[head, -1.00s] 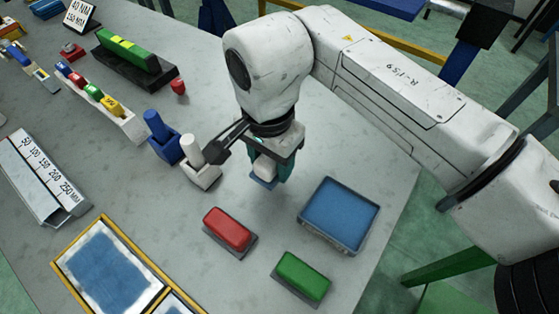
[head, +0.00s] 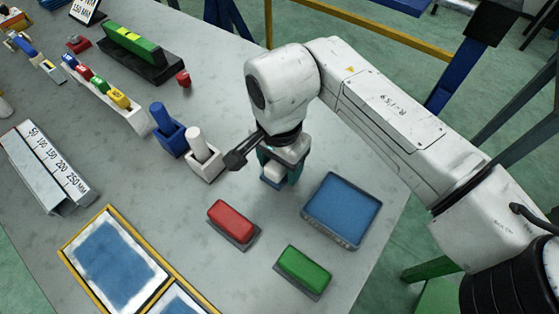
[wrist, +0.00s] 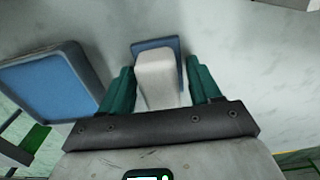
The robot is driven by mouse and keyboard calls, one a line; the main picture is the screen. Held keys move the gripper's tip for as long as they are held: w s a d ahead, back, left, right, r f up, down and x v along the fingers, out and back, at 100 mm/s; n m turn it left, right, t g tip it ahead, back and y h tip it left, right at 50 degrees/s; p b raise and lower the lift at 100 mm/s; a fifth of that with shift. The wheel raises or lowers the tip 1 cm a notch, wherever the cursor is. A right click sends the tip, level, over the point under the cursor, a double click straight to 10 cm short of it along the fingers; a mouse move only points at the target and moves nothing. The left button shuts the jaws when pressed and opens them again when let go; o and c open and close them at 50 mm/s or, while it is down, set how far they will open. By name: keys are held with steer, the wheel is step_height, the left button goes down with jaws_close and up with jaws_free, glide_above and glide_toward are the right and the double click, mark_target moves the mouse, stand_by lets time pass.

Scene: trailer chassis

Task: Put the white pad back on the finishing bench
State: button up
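The white pad (head: 273,173), a white block with a blue underside, is between the green fingers of my gripper (head: 280,172). In the wrist view the white pad (wrist: 158,80) fills most of the space between the two fingers of my gripper (wrist: 160,90), and its blue face shows past the far end and right side.
The blue-lined tray (head: 342,208) is right of my gripper. A red block (head: 232,220) and a green block (head: 303,268) lie nearer. White (head: 203,155) and blue (head: 167,128) holders stand left. Framed blue panels (head: 112,262) lie front left. Bare bench lies behind my gripper.

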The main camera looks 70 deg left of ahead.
steer(key=shift+o, duration=1.2)
steer(key=shift+r, duration=0.15)
step_height(320, 180, up, 12)
steer(key=shift+b, duration=0.45)
